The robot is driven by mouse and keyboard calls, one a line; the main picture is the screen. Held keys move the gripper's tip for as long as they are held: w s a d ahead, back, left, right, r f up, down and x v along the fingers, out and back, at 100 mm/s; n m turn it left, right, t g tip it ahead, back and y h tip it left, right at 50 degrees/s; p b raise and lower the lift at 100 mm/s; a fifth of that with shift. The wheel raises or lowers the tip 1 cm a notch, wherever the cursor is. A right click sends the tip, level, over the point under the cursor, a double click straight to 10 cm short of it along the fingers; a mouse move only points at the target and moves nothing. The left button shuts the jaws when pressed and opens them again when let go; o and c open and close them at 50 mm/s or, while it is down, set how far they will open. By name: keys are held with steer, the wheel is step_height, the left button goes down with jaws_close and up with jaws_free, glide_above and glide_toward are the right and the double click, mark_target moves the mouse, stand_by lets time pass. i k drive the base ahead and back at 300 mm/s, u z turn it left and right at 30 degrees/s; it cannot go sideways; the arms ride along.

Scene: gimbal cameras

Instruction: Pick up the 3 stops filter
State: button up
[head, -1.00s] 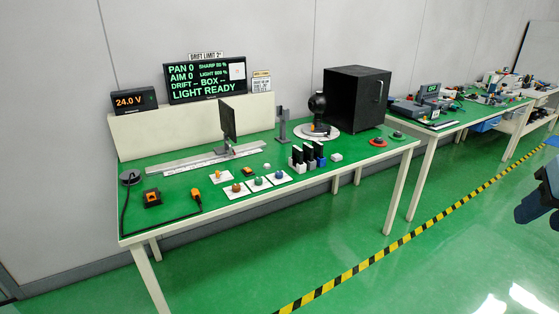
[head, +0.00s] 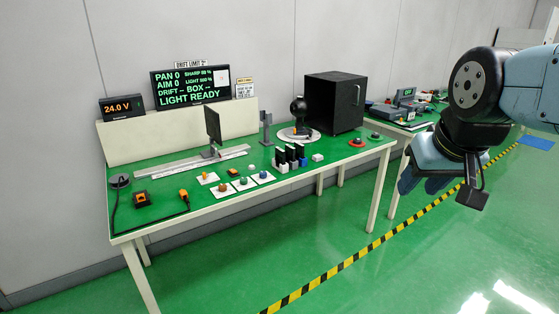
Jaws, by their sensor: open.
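Several small dark upright plates (head: 291,154) stand in a group of white, grey and blue holders near the front right of the green bench. They look like filters, but their markings are too small to read, so I cannot tell which one is the 3 stops filter. My gripper (head: 473,193) hangs at the right of the head view, in front of the bench's right end and well apart from the plates. Its fingers are small and dark here, and nothing shows held between them.
The green bench (head: 160,172) also bears a dark upright screen (head: 213,127) on a rail, a black box (head: 335,103), a round white turntable (head: 286,135), a red button (head: 357,142) and several coloured knobs on white cards. A striped floor line (head: 335,270) runs before it.

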mark_target(281, 155)
steer(key=u, duration=0.05)
steer(key=i, duration=1)
steer(key=z, duration=0.05)
